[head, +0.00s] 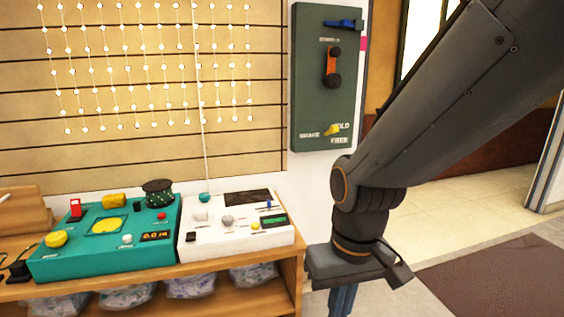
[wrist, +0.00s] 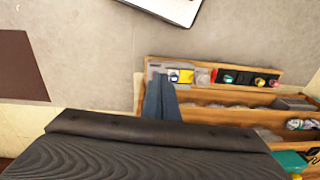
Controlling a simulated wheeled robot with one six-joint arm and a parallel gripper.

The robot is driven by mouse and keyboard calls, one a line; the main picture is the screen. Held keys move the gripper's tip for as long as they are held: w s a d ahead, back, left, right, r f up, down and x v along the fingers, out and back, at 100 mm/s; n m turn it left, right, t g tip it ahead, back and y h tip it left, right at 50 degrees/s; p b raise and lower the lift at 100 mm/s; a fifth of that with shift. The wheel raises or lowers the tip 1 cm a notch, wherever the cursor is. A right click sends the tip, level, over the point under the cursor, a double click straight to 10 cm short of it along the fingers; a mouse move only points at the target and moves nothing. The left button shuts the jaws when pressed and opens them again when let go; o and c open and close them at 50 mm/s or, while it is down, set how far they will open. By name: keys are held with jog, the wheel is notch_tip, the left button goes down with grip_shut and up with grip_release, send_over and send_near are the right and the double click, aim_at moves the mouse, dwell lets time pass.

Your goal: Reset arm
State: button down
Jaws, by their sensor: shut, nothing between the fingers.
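My gripper (head: 342,302) hangs from my dark arm at the bottom centre of the head view, right of the wooden bench's end. Its blue-grey fingers point down and are partly cut off by the picture's lower edge. In the wrist view the fingers (wrist: 160,98) lie together with nothing between them. They appear in front of the wooden shelving, apart from it as far as I can tell.
A wooden bench (head: 291,290) carries a teal control box (head: 70,262) and a white control box (head: 275,239). A dark green lever panel (head: 312,75) hangs on the wall. Open floor with a brown mat (head: 500,285) lies at right.

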jog(key=s+d+r+m+p, duration=0.2)
jog(key=d+r+p, duration=0.7)
jog(key=r+p, duration=0.3)
jog(key=shift+s+d+m+h+p, duration=0.2)
jog(key=shift+d+m+h+p, duration=0.2)
jog(key=shift+p, duration=0.8)
